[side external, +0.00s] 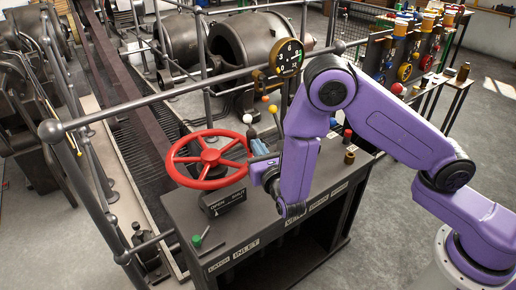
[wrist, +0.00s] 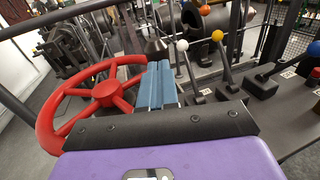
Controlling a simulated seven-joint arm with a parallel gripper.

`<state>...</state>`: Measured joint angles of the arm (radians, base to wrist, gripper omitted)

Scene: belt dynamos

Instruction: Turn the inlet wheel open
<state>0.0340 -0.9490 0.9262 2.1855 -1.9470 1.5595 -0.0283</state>
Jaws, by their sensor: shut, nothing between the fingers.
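The inlet wheel (side external: 210,157) is a red spoked handwheel. It stands above the left end of a dark control desk, beside a small block (side external: 223,202) lettered OPEN and SHUT. In the wrist view the wheel (wrist: 107,92) fills the left side, its lower rim partly hidden by my gripper's dark body. My gripper (side external: 258,146) is just right of the wheel's rim in the side view. Its blue fingers (wrist: 160,68) are shut together and empty, pointing past the wheel's right side. I cannot tell whether they touch the rim.
Levers with white (wrist: 182,45), orange (wrist: 205,10) and yellow (wrist: 217,35) knobs stand close to the right of my fingers. A green-knobbed latch lever (side external: 197,240) lies at the desk's front left. A metal railing (side external: 150,98) runs behind the wheel, with a round gauge (side external: 287,57).

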